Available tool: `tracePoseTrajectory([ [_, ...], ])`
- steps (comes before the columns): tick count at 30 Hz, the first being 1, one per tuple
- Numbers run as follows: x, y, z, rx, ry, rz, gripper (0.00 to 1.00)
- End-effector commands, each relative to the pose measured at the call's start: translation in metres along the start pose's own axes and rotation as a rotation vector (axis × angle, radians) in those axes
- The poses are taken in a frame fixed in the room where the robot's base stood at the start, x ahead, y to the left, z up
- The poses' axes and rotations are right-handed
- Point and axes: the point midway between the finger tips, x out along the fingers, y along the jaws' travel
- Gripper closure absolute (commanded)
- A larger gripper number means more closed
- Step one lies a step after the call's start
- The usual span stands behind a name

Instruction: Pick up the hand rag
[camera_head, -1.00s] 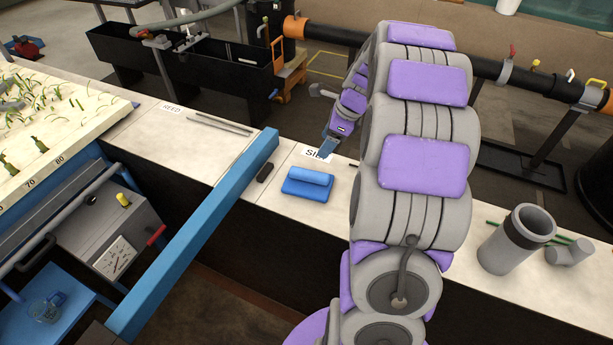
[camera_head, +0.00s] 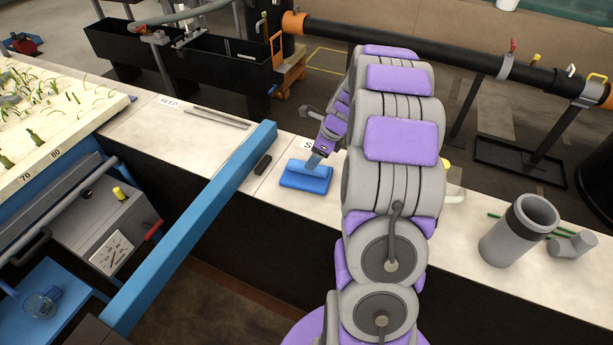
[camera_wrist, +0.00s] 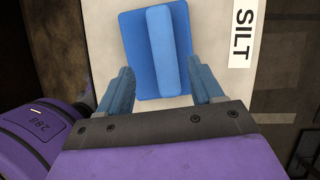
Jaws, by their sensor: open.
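The hand rag (camera_head: 300,181) is blue, a flat folded piece with a raised ridge along it, lying on the pale counter. In the wrist view the rag (camera_wrist: 132,45) is ahead of my gripper (camera_wrist: 166,80), its ridge pointing between the two blue fingers. My gripper (camera_head: 313,162) is open and empty in the wrist view, with one finger on each side of the ridge's near end. In the head view the fingertips overlap the rag's upper right part; I cannot tell whether they touch it.
A small dark block (camera_head: 262,164) lies left of the rag, beside a long blue beam (camera_head: 195,225) crossing the counter. A SILT label (camera_wrist: 243,32) is right of the rag. A grey cylinder (camera_head: 510,240) stands at the counter's right. Thin grey rods (camera_head: 215,118) lie at the left.

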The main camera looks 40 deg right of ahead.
Motion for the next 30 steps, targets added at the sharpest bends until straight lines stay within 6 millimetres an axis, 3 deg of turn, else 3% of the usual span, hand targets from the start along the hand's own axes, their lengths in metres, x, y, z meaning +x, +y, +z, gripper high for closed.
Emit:
tracePoseTrajectory([
  [12,0.049,-0.004,-0.002,0.001,0.0,0.001,0.34],
  [20,0.051,-0.004,-0.002,0.0,0.0,-0.002,0.34],
  [30,0.051,-0.004,-0.002,0.0,0.0,-0.001,0.67],
])
